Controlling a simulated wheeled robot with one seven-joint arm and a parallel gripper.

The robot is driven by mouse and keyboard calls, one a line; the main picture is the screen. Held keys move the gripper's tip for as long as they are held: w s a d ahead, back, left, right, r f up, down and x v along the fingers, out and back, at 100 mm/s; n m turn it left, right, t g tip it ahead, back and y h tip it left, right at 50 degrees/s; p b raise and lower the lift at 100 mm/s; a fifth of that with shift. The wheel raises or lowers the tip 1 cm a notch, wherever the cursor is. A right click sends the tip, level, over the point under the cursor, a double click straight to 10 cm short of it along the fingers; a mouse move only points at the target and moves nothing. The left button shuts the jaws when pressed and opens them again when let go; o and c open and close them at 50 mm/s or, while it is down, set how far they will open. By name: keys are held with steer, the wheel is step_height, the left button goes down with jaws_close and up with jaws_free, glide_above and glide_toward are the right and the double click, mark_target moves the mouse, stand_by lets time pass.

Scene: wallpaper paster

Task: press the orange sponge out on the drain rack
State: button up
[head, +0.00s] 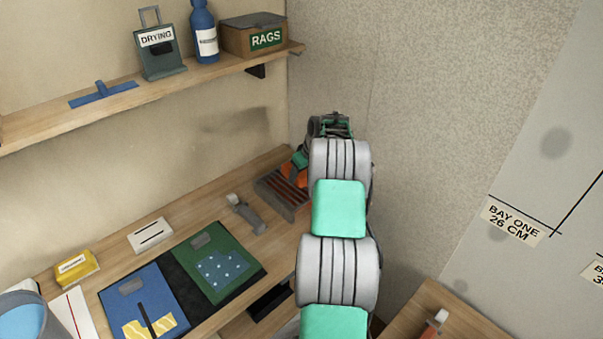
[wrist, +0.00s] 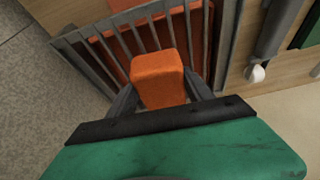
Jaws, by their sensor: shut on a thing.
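The orange sponge (wrist: 160,80) is between the two fingers of my gripper (wrist: 162,95) in the wrist view. My gripper is shut on it. The drain rack (wrist: 95,48) has grey bars over a red-orange tray and lies right under and beyond the sponge. I cannot tell whether the sponge touches the bars. In the head view the drain rack (head: 283,193) is at the back right of the bench, and a bit of the orange sponge (head: 295,173) shows beside my arm. My arm hides most of my gripper there.
A grey-handled tool (head: 245,214) lies left of the rack. A green mat (head: 215,262), a blue mat (head: 140,305), a white slotted block (head: 150,235) and a yellow box (head: 76,268) are on the bench. A shelf (head: 130,100) hangs above. A wall stands close behind the rack.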

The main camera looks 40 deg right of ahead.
step_height(320, 180, up, 6)
steer(key=p, duration=0.2)
steer(key=shift+w+d+r+p, duration=0.1)
steer(key=shift+r+p, duration=0.15)
steer(key=shift+p, duration=0.1)
